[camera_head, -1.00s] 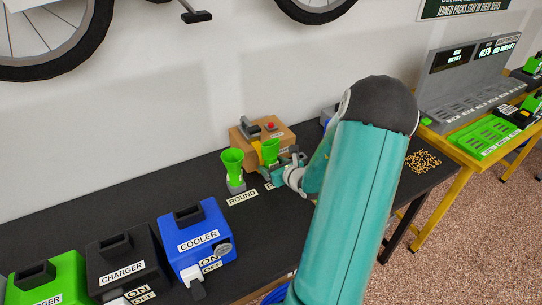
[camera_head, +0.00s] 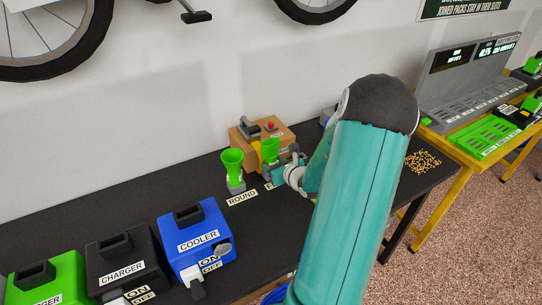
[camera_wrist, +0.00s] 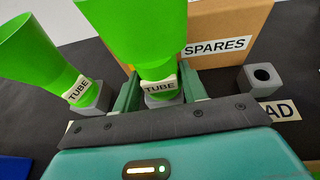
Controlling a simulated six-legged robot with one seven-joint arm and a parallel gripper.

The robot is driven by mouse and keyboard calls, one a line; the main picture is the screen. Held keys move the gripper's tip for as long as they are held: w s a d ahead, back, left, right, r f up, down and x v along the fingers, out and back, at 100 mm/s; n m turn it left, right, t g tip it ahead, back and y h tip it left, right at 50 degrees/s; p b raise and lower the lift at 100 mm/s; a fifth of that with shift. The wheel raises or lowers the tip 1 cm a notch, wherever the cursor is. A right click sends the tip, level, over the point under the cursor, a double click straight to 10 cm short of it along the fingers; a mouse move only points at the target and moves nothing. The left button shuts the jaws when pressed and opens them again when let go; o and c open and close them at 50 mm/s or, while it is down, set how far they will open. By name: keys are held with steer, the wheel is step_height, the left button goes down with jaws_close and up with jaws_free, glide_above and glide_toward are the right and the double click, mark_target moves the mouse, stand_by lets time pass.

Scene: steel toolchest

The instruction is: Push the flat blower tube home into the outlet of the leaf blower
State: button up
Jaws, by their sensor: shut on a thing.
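A green tube with a wide top and a TUBE label stands between the fingers of my gripper (camera_wrist: 158,95) in the wrist view; the held green tube (camera_wrist: 145,35) has a grey block at its foot. My gripper is shut on it. In the head view this tube (camera_head: 271,150) is beside my gripper (camera_head: 280,170), at the front of the cardboard box. A second green tube (camera_head: 232,162) stands upright to its left, behind the ROUND label; it also shows in the wrist view (camera_wrist: 38,50). The held tube's name label is mostly hidden. I cannot make out the leaf blower.
A cardboard SPARES box (camera_wrist: 225,30) stands close behind the held tube. A grey block with a hole (camera_wrist: 262,77) is to its right, apparently empty. The blue COOLER (camera_head: 197,240) and black CHARGER (camera_head: 125,265) stand at left. Bare black bench (camera_head: 160,190) lies behind them.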

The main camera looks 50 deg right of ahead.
mark_target(273, 154)
steer(key=shift+r, duration=0.4)
steer(key=shift+r, duration=1.9)
steer(key=shift+s, duration=0.1)
